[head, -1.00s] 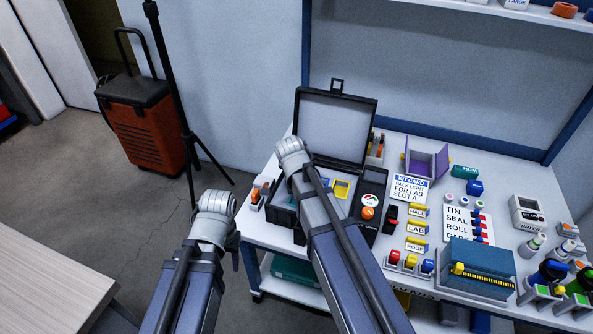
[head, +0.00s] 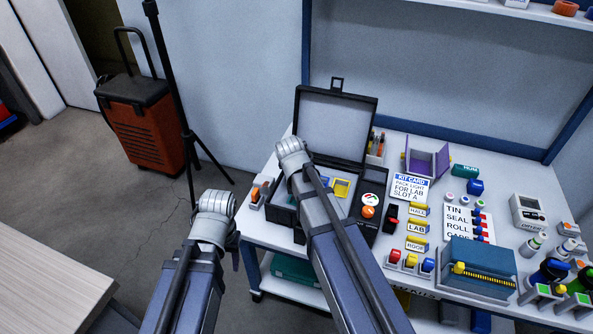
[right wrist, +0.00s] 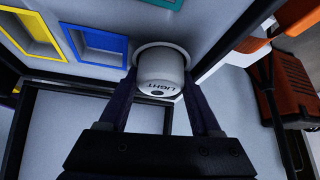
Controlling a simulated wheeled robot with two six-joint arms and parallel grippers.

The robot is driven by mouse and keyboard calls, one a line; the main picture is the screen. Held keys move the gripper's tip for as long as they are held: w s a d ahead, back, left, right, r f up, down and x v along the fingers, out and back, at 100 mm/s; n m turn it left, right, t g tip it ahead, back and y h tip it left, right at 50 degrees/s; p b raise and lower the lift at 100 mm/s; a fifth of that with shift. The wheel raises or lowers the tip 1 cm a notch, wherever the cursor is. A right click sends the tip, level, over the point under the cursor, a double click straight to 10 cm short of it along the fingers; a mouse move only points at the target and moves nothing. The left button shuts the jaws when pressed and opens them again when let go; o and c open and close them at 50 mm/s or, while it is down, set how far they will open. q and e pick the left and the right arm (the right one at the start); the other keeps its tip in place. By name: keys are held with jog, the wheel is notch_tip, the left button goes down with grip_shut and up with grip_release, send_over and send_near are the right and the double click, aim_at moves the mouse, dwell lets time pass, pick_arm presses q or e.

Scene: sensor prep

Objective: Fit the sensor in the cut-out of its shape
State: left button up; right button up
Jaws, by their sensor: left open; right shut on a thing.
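The sensor (right wrist: 160,75), a white round piece marked LIGHT, is between the fingers of my right gripper (right wrist: 162,100) in the right wrist view. Its far end meets a pale round rim in the grey insert (right wrist: 110,12) of the case; how deep it sits I cannot tell. Square cut-outs edged in blue (right wrist: 92,62) and yellow (right wrist: 22,42) lie beside it. In the head view the open black case (head: 333,125) stands on the table, and my right arm hides the sensor and right gripper. My left gripper (head: 236,256) is small and partly hidden by its arm, off the table's left edge.
Right of the case stand a dark box with an orange knob (head: 368,212), a purple-sided holder (head: 427,163) and a blue box (head: 478,265). A tripod (head: 185,135) stands left of the table.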

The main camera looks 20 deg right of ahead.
jog(key=o, duration=1.3)
jog(key=shift+o, duration=0.2)
jog(key=shift+a, duration=0.15)
jog(key=shift+w, duration=0.1)
jog(key=c, duration=0.3)
jog(key=shift+o, duration=0.7)
jog(key=shift+r, duration=0.1)
